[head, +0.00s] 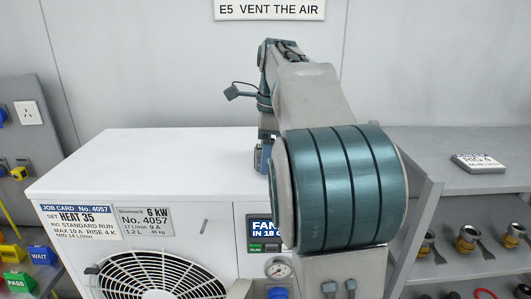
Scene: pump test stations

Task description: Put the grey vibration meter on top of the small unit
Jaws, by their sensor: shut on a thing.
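My gripper (262,157) is at the top of a white unit (150,165), pointing down, partly hidden behind my own forearm. It is shut on a small grey-blue thing, most likely the grey vibration meter, of which little shows. I cannot tell whether that thing touches the top. The white unit has a plate reading 6 kW No. 4057, a job card, a fan grille and a gauge on its front. Its top left is bare; its right part is hidden by my arm.
Wall sign E5 VENT THE AIR (269,9) hangs above. Green PASS (20,281) and blue WAIT (41,255) blocks stand at the left.

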